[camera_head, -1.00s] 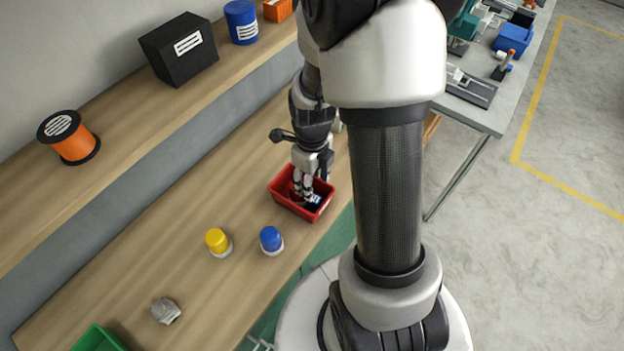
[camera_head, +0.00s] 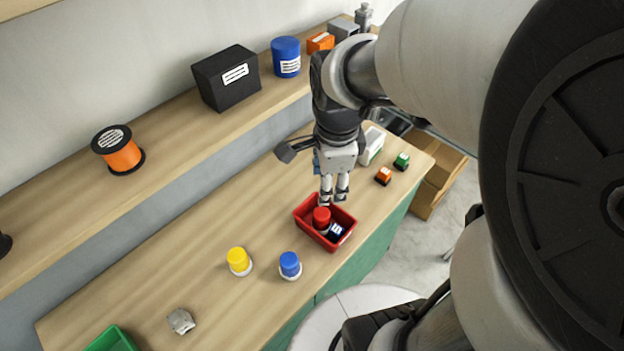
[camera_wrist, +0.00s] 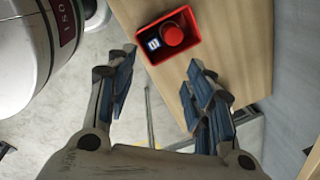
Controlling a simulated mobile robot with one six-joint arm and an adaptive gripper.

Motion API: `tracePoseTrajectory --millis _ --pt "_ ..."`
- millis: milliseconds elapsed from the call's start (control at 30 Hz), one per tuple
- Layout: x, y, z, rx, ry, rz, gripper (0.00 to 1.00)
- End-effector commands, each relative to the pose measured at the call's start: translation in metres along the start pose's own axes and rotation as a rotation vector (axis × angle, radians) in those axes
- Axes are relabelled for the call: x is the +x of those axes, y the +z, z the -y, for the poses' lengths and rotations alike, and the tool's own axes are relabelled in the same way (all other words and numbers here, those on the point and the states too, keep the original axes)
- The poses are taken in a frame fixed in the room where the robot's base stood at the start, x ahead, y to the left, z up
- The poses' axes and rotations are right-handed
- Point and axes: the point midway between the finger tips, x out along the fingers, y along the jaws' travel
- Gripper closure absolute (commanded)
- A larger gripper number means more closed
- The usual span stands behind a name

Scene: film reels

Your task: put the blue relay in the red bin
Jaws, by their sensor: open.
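The red bin (camera_head: 309,233) stands on the wooden bench and also shows at the top of the wrist view (camera_wrist: 184,51). The blue relay (camera_head: 337,231), a small dark blue block with a white mark, lies inside it; the wrist view shows it too (camera_wrist: 153,44). A red round-topped button (camera_head: 321,217) sits beside the relay in the bin. My gripper (camera_head: 335,197) is above the bin's back edge, fingers pointing down, open and empty. In the wrist view its fingers (camera_wrist: 160,80) are spread apart with nothing between them.
A yellow button (camera_head: 238,259) and a blue button (camera_head: 290,264) stand left of the bin. Orange (camera_head: 383,176) and green (camera_head: 402,161) blocks and a white box (camera_head: 372,145) are behind it to the right. A green bin (camera_head: 110,341) is at front left. A shelf runs along the wall.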

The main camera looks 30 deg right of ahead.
Motion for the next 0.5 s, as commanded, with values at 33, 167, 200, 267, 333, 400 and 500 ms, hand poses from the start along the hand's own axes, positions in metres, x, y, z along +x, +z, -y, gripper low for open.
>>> tracePoseTrajectory --millis 33,167,200,267,333,400,500 --pt "-0.016 0.007 -0.009 -0.171 -0.035 0.004 0.52" --pt "-0.046 0.020 -0.033 -0.648 -0.108 -0.006 0.52" --pt "-0.054 0.024 -0.041 -0.794 -0.131 -0.014 0.52" --pt "-0.065 0.028 -0.054 -1.009 -0.164 -0.032 0.52" --pt "-0.075 0.032 -0.068 -1.242 -0.200 -0.058 0.52" --pt "-0.083 0.035 -0.080 -1.444 -0.230 -0.087 0.52" --pt "-0.089 0.037 -0.093 -1.665 -0.260 -0.125 0.52"
